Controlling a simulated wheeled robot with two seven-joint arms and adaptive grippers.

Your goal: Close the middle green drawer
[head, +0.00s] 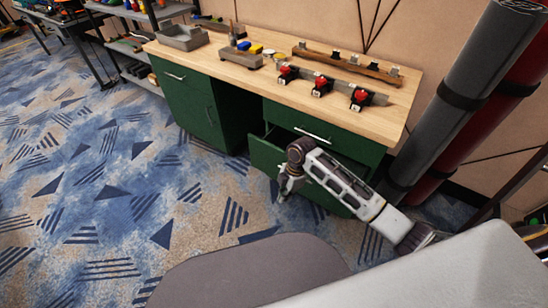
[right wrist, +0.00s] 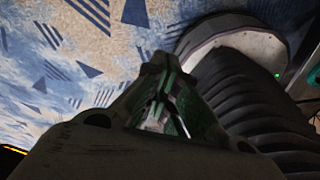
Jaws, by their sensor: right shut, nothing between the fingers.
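The middle green drawer (head: 262,154) is pulled out from the right side of the wood-topped workbench. Its left part shows as a green front with a dark opening above it; my right arm hides much of the rest. The top right drawer (head: 345,143), with a silver handle, sits flush above it. My right gripper (head: 284,196) points downward in front of the pulled-out drawer, near its left part. Its fingers are together and empty. In the right wrist view the fingertips (right wrist: 161,65) meet over carpet. I cannot tell whether the gripper touches the drawer. My left gripper is not in view.
The workbench (head: 225,75) carries several red-and-black tools, a grey tray (head: 183,37) and a tool rack. A green cabinet (head: 205,112) forms its left side. Large grey and red rolls (head: 460,95) lean at right. Patterned carpet (head: 110,190) is clear at left.

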